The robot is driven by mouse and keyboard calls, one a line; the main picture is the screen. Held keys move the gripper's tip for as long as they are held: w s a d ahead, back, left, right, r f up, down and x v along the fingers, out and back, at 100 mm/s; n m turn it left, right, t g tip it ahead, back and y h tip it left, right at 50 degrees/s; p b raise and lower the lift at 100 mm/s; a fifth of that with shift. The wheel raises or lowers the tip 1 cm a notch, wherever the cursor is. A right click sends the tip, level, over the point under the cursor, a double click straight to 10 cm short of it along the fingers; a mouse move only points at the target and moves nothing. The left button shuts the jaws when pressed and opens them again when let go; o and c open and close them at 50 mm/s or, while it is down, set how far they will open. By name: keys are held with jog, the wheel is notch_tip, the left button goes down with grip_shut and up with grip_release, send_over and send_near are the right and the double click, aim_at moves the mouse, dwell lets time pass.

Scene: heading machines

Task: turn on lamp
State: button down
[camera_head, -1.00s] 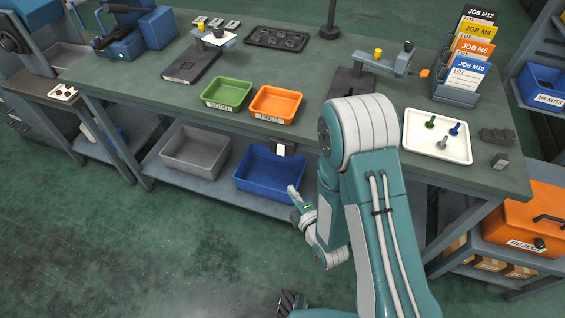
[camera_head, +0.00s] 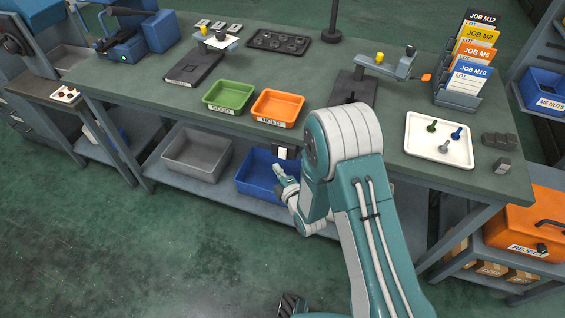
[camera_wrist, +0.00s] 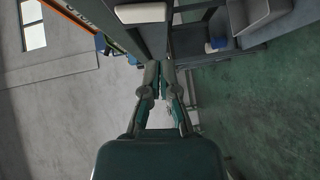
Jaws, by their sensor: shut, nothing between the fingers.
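A dark upright post on a round base (camera_head: 331,35) stands at the bench's back edge. It may be the lamp's stand; its top is out of frame and no lamp head or light shows. A small white plate with a dark part (camera_head: 285,153) is on the bench's front edge, below the orange tray. It may be a switch, but its state is too small to read. My gripper (camera_head: 280,172) is just below that plate, in front of the blue bin. In the wrist view my gripper (camera_wrist: 160,68) is shut and empty, with a pale block (camera_wrist: 142,13) beyond its fingertips.
The green tray (camera_head: 229,111) and orange tray (camera_head: 278,120) sit near the bench's front. A grey bin (camera_head: 197,166) and blue bin (camera_head: 250,190) stand on the lower shelf. A white tray of bolts (camera_head: 420,152) is at right. The floor at left is clear.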

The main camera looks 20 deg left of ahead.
aim_at(280, 157)
jog(key=shift+w+d+f, duration=0.15)
jog(key=shift+w, duration=0.7)
jog(key=shift+w+d+f, duration=0.1)
jog(key=shift+w+d, duration=0.05)
jog(key=shift+w, duration=0.7)
jog(key=shift+w+f+n+t, duration=0.15)
jog(key=shift+w+n+t, duration=0.15)
